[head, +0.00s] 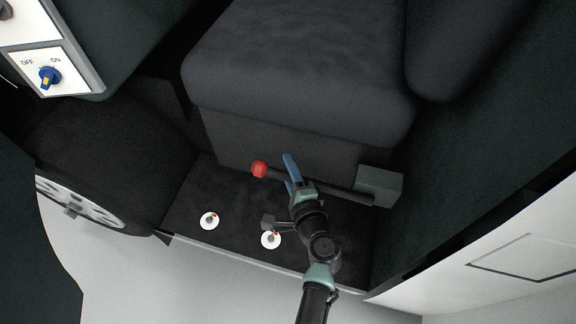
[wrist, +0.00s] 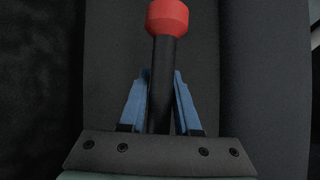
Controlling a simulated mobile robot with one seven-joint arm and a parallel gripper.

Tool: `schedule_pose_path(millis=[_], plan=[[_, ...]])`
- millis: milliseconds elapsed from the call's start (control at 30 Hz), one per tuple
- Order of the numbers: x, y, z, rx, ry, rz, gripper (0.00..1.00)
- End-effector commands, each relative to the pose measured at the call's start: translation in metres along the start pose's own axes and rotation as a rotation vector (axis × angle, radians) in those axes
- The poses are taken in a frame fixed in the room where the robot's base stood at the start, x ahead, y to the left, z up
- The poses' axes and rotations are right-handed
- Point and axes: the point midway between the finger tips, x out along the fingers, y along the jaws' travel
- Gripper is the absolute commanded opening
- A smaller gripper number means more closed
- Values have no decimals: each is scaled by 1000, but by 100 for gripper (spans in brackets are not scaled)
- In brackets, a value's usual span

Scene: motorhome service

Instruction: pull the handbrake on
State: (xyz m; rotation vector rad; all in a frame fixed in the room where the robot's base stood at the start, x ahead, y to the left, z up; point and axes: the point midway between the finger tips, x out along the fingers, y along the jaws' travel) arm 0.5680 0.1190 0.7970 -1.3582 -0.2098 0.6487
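The handbrake is a dark lever with a red knob (head: 260,168). Its shaft (head: 335,187) lies low and nearly level in front of the seat base, running right to a grey box (head: 379,185). My gripper (head: 289,168) is at the shaft, a little right of the knob, with one blue finger on each side. In the wrist view the shaft (wrist: 162,85) runs between the blue fingers (wrist: 162,76), and the tips appear to press against it. The red knob (wrist: 167,17) stands clear beyond the fingertips. My gripper hides part of the shaft in the head view.
A dark seat (head: 300,75) rises right behind the lever. Two white round fittings (head: 209,221) (head: 270,240) sit on the dark floor (head: 185,205) in front. A panel with a blue OFF/ON knob (head: 49,77) is at upper left. A wheel (head: 85,205) is at left.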

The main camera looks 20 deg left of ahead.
Motion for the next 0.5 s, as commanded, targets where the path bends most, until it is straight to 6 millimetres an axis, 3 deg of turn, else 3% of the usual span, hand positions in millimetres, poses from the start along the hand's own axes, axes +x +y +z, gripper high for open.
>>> schedule_pose_path(millis=[33, 167, 500], plan=[[0, 0, 0, 0, 0, 0, 20], [0, 0, 0, 0, 0, 0, 0], [0, 0, 0, 1, -1, 0, 0]])
